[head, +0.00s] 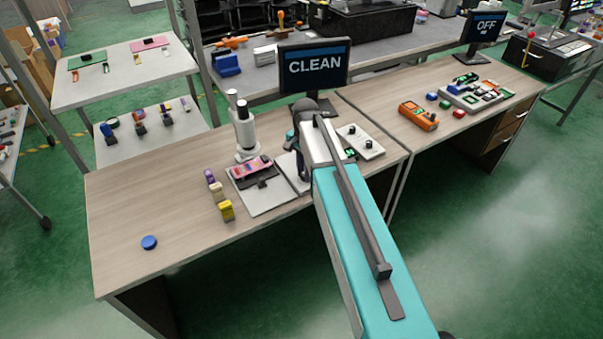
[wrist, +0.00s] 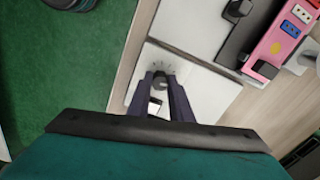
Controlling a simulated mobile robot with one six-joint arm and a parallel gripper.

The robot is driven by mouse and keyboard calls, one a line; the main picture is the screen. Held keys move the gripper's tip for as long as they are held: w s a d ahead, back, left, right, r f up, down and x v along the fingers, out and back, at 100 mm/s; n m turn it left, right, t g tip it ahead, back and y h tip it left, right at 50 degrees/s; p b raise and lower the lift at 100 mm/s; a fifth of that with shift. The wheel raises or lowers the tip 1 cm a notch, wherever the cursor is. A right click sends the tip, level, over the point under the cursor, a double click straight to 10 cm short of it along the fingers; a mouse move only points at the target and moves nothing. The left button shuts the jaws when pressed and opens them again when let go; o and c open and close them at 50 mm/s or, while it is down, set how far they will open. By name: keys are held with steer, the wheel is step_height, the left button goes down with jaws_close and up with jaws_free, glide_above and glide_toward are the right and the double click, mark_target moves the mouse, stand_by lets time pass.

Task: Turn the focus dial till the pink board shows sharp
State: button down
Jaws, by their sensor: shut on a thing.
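The pink board (head: 252,167) lies on a light plate under the white microscope (head: 245,130). It also shows at the upper right of the wrist view (wrist: 278,45). The focus dial (wrist: 160,82) is a small dark knob on a white panel (wrist: 206,92) with tick marks around it. My gripper (wrist: 161,77) is shut on the dial, one finger on each side. In the head view my arm hides the dial and fingertips.
Purple, cream and yellow blocks (head: 227,210) stand left of the microscope plate. A blue round button (head: 149,242) is at the front left. A white box with dark knobs (head: 360,141) stands right of my arm. An orange device (head: 418,116) is on the right bench.

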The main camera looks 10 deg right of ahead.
steer(key=shift+s+d, duration=0.1)
steer(key=shift+s, duration=0.15)
steer(key=c, duration=1.6)
jaws_free()
steer(key=shift+w+r, duration=0.1)
steer(key=shift+r, duration=0.05)
steer(key=shift+w+r, duration=0.1)
steer(key=shift+r, duration=0.6)
steer(key=shift+r+b, duration=1.1)
steer(key=shift+r, duration=5)
